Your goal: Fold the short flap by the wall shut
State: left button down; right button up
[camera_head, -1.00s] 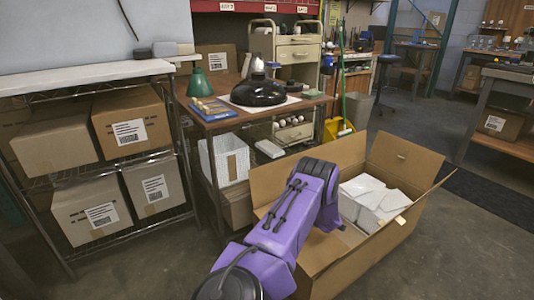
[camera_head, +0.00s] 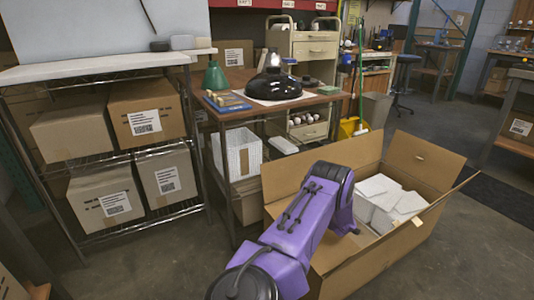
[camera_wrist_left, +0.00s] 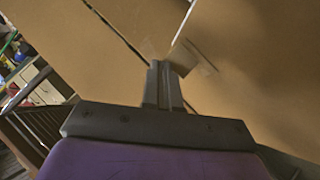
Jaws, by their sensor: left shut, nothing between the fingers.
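An open brown cardboard box (camera_head: 385,262) stands on the floor at the lower right of the head view. Its flaps stand up or splay outward; a short end flap (camera_head: 424,158) rises at the far right. White packing blocks (camera_head: 385,195) lie inside. My purple left arm reaches over the box's left part, and its gripper is hidden behind the arm there. In the left wrist view my left gripper (camera_wrist_left: 165,88) is shut and empty, close to cardboard panels (camera_wrist_left: 250,75) with a tape strip (camera_wrist_left: 190,57). I cannot tell whether it touches them. My right gripper is not in view.
A wooden table (camera_head: 215,113) with a black lamp shade (camera_head: 272,90) and a green shade (camera_head: 215,76) stands behind the box. A wire shelf (camera_head: 70,72) with cartons is at the left. Open floor lies right of the box.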

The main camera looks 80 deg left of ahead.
pick_arm(q)
jog(key=w+d+r+p, duration=0.2)
jog(key=d+r+p, duration=0.4)
jog(key=r, duration=0.5)
jog(key=shift+d+p, duration=0.35)
jog(key=shift+p, duration=0.3)
jog(key=shift+w, duration=0.1)
